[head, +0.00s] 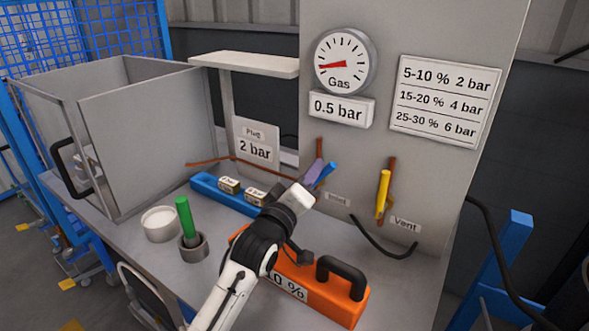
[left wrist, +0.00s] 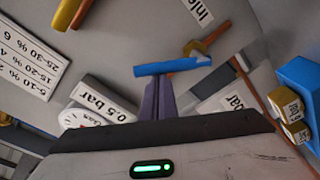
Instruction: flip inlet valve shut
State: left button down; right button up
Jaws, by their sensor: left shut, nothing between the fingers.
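The blue inlet valve lever (head: 326,175) sits on a copper pipe on the grey panel, above the Inlet label (head: 337,198). In the head view it is tilted, its upper end to the right. My left gripper (head: 313,171) is at the lever, its purple fingers shut and empty. In the left wrist view the blue lever (left wrist: 172,66) lies across the tips of the purple fingers (left wrist: 157,97). I cannot tell whether they touch it. The lever's lower part and pivot are partly hidden by the gripper in the head view. My right gripper is not in view.
The yellow vent lever (head: 383,194) stands nearly upright to the right. A gas gauge (head: 345,62) is above. An orange case (head: 335,297) with a black handle, a blue rail (head: 207,190), a green rod (head: 184,215) and a white cup (head: 160,224) are on the bench.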

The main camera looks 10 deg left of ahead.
pick_arm(q)
jog(key=shift+s, duration=0.1)
dwell(0.5)
jog(key=s+a+r+p, duration=0.1)
jog(key=s+a, duration=0.4)
jog(key=s, duration=0.2)
jog(key=shift+s+r+p, duration=0.2)
jog(key=shift+s+p, duration=0.2)
